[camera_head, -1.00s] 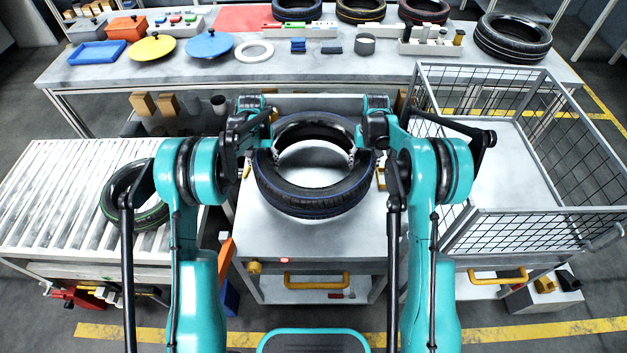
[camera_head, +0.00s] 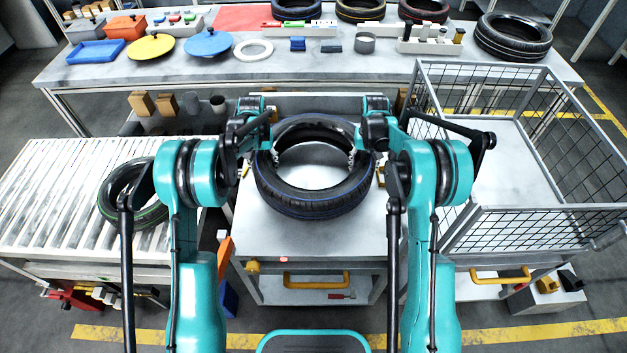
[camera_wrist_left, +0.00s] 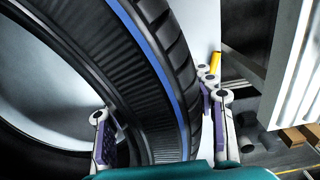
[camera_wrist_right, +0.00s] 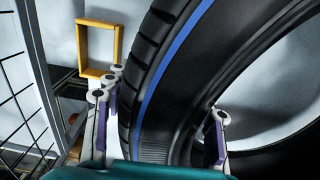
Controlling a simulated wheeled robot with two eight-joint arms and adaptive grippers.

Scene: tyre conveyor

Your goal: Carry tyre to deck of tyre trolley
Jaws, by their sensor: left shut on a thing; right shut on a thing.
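A black tyre with a blue stripe (camera_head: 310,198) is over the grey deck of the trolley (camera_head: 260,230) in the middle of the head view; whether it touches the deck I cannot tell. My left gripper (camera_head: 268,160) is shut on the tyre's left wall, with one finger inside the ring and one outside, as the left wrist view (camera_wrist_left: 160,135) shows. My right gripper (camera_head: 363,162) is shut on the tyre's right wall in the same way, and the blue stripe runs between its fingers in the right wrist view (camera_wrist_right: 160,125).
A roller conveyor (camera_head: 60,190) at left bears a green-striped tyre (camera_head: 112,205), partly behind my left arm. A wire-mesh cage cart (camera_head: 520,215) stands close at right. A long table (camera_head: 385,75) behind holds several tyres, lids and trays.

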